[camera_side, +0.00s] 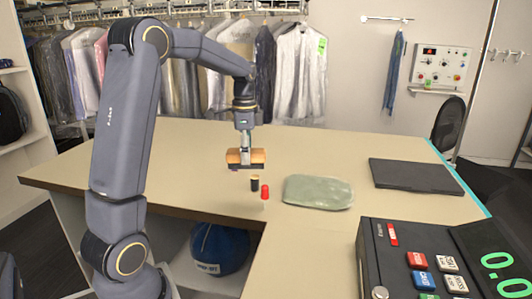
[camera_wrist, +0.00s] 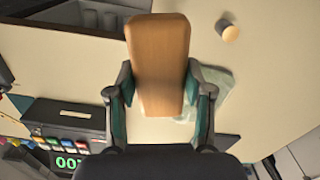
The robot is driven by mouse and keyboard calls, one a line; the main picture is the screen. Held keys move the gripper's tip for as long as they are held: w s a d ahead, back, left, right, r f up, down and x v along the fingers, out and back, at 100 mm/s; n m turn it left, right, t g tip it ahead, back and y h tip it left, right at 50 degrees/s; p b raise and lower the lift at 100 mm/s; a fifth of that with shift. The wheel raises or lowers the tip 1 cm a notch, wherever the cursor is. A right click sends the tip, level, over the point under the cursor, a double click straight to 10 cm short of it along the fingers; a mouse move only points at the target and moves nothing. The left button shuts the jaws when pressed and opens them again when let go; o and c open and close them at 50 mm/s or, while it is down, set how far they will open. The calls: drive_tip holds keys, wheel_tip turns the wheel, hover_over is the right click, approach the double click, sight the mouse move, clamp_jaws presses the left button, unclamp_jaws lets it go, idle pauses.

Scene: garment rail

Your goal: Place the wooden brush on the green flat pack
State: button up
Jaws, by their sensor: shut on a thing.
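The wooden brush (camera_side: 259,155) has a light wood body and dark bristles underneath. My gripper (camera_side: 244,148) is shut on it and holds it level above the table. In the wrist view the brush (camera_wrist: 158,60) lies between the two fingers of my gripper (camera_wrist: 160,105). The green flat pack (camera_side: 318,192) lies flat on the table, to the right of and nearer the camera than the brush. In the wrist view the pack (camera_wrist: 216,84) is partly hidden behind the brush and the right finger.
A dark flat slab (camera_side: 415,176) lies to the right. A register with buttons (camera_side: 430,262) stands at the front right. The table (camera_side: 190,150) behind is clear.

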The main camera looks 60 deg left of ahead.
drive_tip(key=w+d+m, duration=0.3)
drive_tip(key=w+d, duration=0.3)
drive_tip(key=d, duration=0.2)
approach(308, 195)
drive_tip(key=shift+s+d+f, duration=0.15)
drive_tip(key=shift+s+f, duration=0.35)
drive_tip(key=shift+w+f, duration=0.35)
drive_tip(key=shift+f, duration=0.05)
drive_tip(key=shift+w+f, duration=0.15)
drive_tip(key=shift+f, duration=1.55)
drive_tip(key=shift+f, duration=0.1)
drive_tip(key=o, duration=1.2)
